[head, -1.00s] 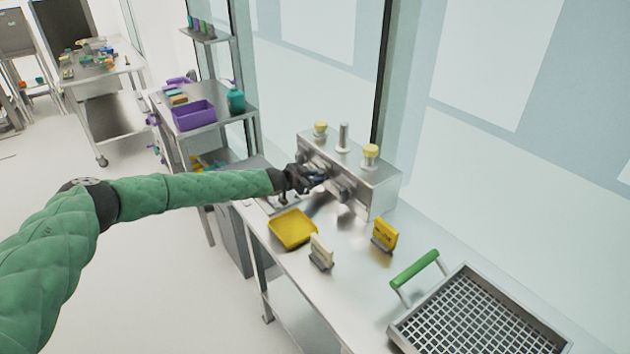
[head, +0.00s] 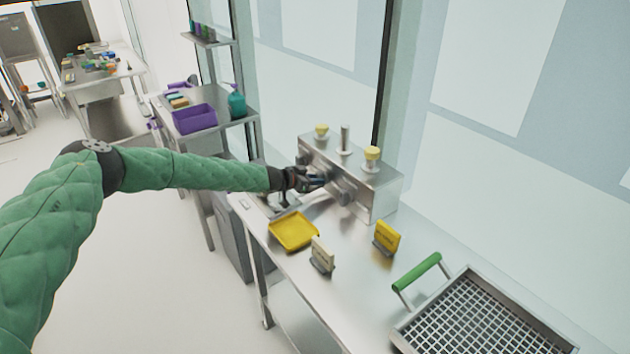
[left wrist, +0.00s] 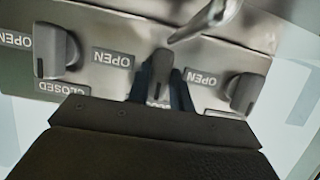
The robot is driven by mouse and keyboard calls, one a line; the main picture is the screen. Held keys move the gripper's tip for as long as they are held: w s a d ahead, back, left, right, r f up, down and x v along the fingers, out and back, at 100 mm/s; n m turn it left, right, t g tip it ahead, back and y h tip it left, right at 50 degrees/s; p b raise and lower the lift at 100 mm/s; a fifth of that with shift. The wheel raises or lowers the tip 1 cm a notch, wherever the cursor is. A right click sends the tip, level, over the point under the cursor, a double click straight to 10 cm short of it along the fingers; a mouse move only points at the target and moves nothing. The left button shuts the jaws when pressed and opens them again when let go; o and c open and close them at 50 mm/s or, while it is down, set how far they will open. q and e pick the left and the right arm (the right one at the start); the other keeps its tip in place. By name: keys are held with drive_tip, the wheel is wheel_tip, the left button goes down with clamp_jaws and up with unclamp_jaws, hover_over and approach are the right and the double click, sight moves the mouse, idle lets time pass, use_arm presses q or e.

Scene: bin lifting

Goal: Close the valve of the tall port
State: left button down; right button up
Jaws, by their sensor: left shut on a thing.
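A metal valve box (head: 376,195) stands on the bench against the glass. On its top, the tall port (head: 345,139) is a bare metal post between two shorter yellow-capped ports. In the left wrist view, the middle valve knob (left wrist: 159,70) sits between two other knobs, with upside-down OPEN labels beside them. My left gripper (head: 318,181) is at the box's front; in the wrist view its dark fingers (left wrist: 160,92) are shut on the middle knob from both sides. The knob's own label is partly hidden by the fingers. My right gripper is out of view.
A yellow tray (head: 293,232), a cream sign (head: 322,254) and a yellow sign (head: 387,237) stand on the bench before the box. A mesh basket (head: 473,317) with a green handle is at the front right. A shelf with a purple bin (head: 194,119) stands beyond my arm.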

use_arm(q)
drive_tip(key=shift+w, duration=0.1)
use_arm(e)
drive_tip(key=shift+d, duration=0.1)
use_arm(q)
drive_tip(key=shift+r, duration=0.1)
drive_tip(key=c, duration=1.4)
unclamp_jaws()
drive_tip(key=shift+o, duration=0.8)
drive_tip(key=shift+a, duration=0.15)
drive_tip(key=shift+s+a, duration=0.25)
drive_tip(key=b+v, duration=0.2)
drive_tip(key=v, duration=0.3)
drive_tip(key=shift+b, duration=0.3)
drive_tip(key=shift+v, duration=1)
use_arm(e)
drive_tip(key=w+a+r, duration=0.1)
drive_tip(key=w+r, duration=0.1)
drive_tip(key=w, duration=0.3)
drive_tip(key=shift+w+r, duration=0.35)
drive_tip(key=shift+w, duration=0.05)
